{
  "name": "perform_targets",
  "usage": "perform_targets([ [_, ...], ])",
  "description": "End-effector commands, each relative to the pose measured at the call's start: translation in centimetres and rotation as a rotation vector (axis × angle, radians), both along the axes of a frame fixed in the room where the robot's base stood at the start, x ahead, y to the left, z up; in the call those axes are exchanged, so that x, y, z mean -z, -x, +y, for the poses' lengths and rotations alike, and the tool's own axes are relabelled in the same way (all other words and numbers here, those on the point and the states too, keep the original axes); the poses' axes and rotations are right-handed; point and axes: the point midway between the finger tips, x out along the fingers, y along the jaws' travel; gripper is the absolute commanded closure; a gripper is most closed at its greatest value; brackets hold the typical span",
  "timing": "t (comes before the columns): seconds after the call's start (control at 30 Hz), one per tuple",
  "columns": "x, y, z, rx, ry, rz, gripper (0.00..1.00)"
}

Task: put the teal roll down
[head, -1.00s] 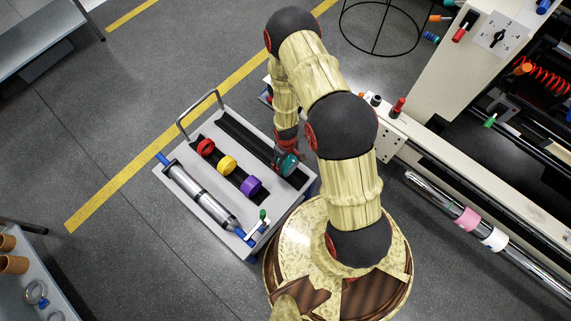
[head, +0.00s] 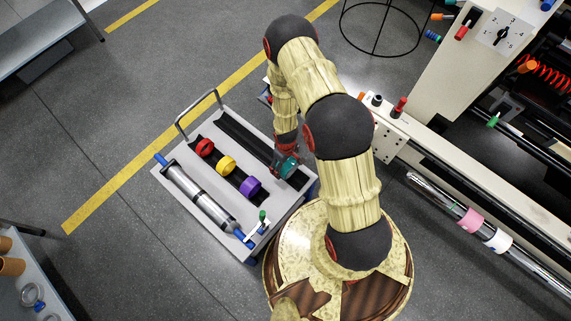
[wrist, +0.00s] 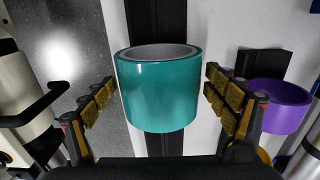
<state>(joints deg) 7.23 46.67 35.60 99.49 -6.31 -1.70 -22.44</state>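The teal roll (head: 288,168) is at the near end of the right-hand dark groove on the grey cart (head: 232,238). In the wrist view the teal roll (wrist: 157,95) stands between my two fingers, over the dark strip. My gripper (wrist: 158,90) is open around it, with a narrow gap on each side. In the head view my gripper (head: 284,160) reaches down at the roll and partly hides it. Whether the roll's underside rests on the groove is hidden.
Red (head: 205,147), yellow (head: 226,164) and purple (head: 251,187) rolls lie in the neighbouring groove. A silver cylinder (head: 197,197) lies along the cart's left side. A machine with a chrome rod (head: 440,200) stands at right. Floor left of the cart is clear.

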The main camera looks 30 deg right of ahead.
Motion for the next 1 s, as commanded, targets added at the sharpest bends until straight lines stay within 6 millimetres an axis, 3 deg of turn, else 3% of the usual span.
perform_targets([
  [0.47, -0.4, 0.0, 0.0, 0.000, 0.000, 0.000, 0.06],
  [0.57, -1.6, -0.1, 0.0, -0.001, 0.000, -0.001, 0.06],
  [1.0, -10.2, -0.1, 0.0, -0.001, 0.000, -0.001, 0.06],
])
